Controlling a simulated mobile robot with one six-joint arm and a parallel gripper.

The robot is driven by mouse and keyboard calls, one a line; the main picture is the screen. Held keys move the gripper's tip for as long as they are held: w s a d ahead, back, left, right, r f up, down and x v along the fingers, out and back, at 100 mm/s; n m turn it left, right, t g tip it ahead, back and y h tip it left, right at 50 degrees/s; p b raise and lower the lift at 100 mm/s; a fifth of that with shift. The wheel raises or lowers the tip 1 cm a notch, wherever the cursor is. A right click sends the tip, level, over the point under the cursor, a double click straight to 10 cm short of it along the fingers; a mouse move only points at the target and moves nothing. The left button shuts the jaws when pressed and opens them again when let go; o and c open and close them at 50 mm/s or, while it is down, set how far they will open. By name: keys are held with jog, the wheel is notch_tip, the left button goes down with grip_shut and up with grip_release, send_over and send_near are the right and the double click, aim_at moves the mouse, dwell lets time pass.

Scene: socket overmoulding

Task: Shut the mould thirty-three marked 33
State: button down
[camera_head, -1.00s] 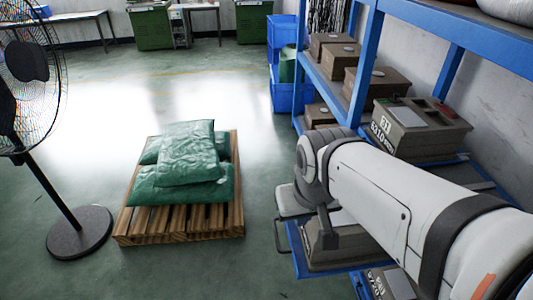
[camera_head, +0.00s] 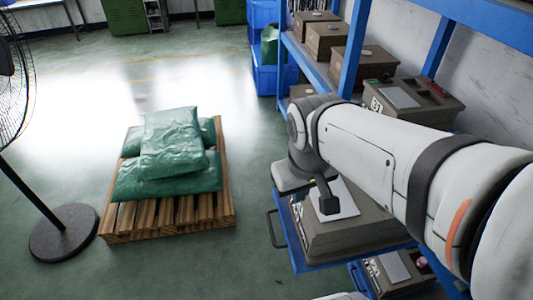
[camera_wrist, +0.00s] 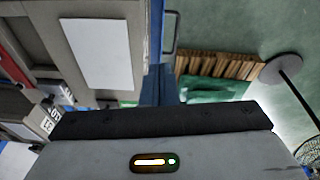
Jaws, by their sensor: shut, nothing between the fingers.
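A grey-brown mould (camera_head: 350,236) with a white plate on top (camera_head: 340,198) sits on a blue pull-out tray (camera_head: 300,262). Its top and white plate (camera_wrist: 97,52) also show large in the wrist view. Another mould (camera_head: 440,115) with a pale plate and a red part stands on the shelf above, at the right. A third mould (camera_head: 420,285) is lower right, partly hidden.
Blue rack posts (camera_head: 360,45) and shelves with several more moulds stand at the right. A tray handle (camera_head: 274,228) sticks out to the left. A wooden pallet (camera_head: 205,215) with green sacks (camera_head: 170,150) and a fan (camera_head: 62,232) stand left. Floor between pallet and rack is clear.

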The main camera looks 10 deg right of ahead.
aim_at(294, 205)
jog(key=w+a+f+n+g+h+b, duration=0.3)
jog(key=w+a+f+n+h+b, duration=0.7)
jog(key=n, duration=0.6)
jog(key=shift+y, duration=0.7)
jog(key=x, duration=0.3)
jog(key=w+x, duration=0.1)
jog(key=x, duration=0.6)
jog(key=shift+w+a+f, duration=0.2)
jog(key=shift+a+f, duration=0.05)
jog(key=shift+f, duration=0.1)
jog(key=shift+d+r+t, duration=0.1)
jog(key=shift+d+t, duration=0.2)
jog(key=shift+d, duration=1.6)
